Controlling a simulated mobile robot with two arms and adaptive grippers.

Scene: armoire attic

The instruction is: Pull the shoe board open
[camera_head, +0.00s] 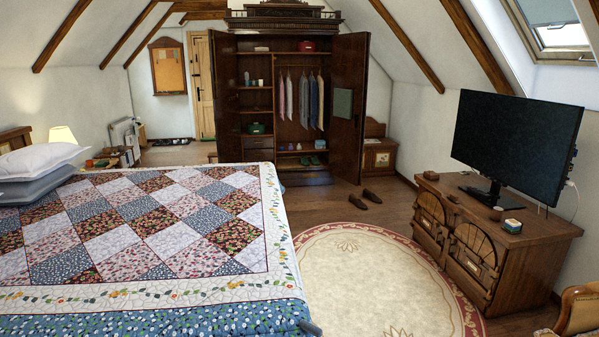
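The dark wooden armoire (226,90) stands at the back of the room with both doors swung open. Low in its right compartment, a board (290,168) bears a pair of green shoes (310,160). The board looks roughly level with the armoire's front, but it is too small and dark to tell how far it is out. Hanging clothes are above it. Neither of my grippers can be made out. A small grey shape shows at the bottom edge by the bed corner, and I cannot tell what it is.
A quilted bed (130,225) fills the left foreground. A round rug (375,280) and bare wooden floor lie between me and the armoire. Brown shoes (365,199) lie on the floor before it. A wooden dresser (490,240) with a television (515,140) stands at the right.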

